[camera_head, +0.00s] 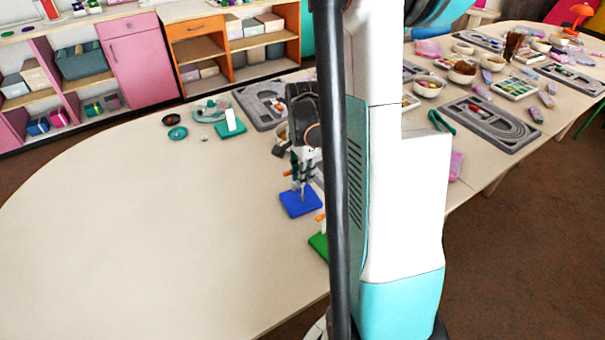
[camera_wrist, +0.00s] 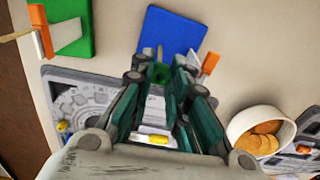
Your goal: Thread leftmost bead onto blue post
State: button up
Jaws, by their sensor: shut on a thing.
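The blue board (camera_head: 300,203) lies on the table below my gripper (camera_head: 301,172) and also shows in the wrist view (camera_wrist: 172,32). A thin greyish post (camera_wrist: 160,53) shows between the board and my fingertips. In the wrist view my gripper (camera_wrist: 161,76) is shut on a small dark green bead (camera_wrist: 160,73) between its fingertips. The bead lines up with the post in that view, but I cannot tell whether it is around it or only above it. In the head view the bead is not clear. A white upright with an orange end (camera_wrist: 208,63) stands by the blue board.
A green board (camera_head: 318,244) with a white and orange upright is close by. A grey bead tray (camera_wrist: 85,98) and a bowl of orange pieces (camera_wrist: 260,133) lie near my gripper. A teal board (camera_head: 230,129) stands farther back. The table's left side is clear.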

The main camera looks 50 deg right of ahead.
jog(key=shift+f+b, duration=0.6)
jog(key=shift+f, duration=0.2)
jog(key=o, duration=0.7)
jog(key=shift+r, duration=0.15)
notch_tip(320, 180, up, 12)
jog(key=shift+f, duration=0.1)
dwell(0.4)
